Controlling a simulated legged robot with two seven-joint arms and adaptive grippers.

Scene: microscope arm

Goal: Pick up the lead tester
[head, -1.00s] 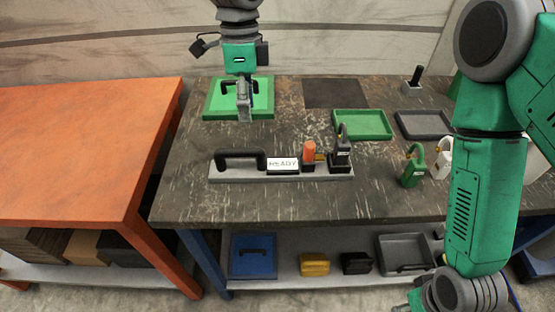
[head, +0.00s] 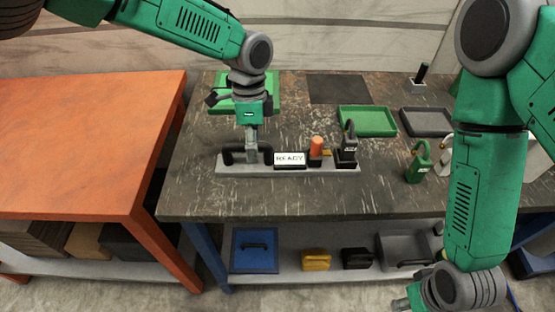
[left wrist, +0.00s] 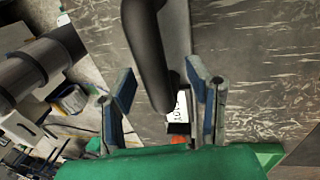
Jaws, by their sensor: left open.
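A light grey bar (head: 215,168) lies on the dark workbench, with a black arched handle at its left end. A white READY display (head: 290,159), an orange knob (head: 316,147) and a black block (head: 347,150) stand on it; I take this unit as the lead tester. My left gripper (head: 252,156) points down over the handle. In the left wrist view, the open fingers (left wrist: 160,80) stand either side of the black handle (left wrist: 150,45); contact cannot be told. My right gripper (head: 410,302) is low at the bottom edge, partly cut off, its fingers unclear.
A green padlock-shaped item (head: 418,163) stands right of the bar. A green tray (head: 367,121) and a grey tray (head: 427,122) lie behind. A lower shelf (head: 295,270) holds a blue case and several boxes. An orange table (head: 80,140) stands at left.

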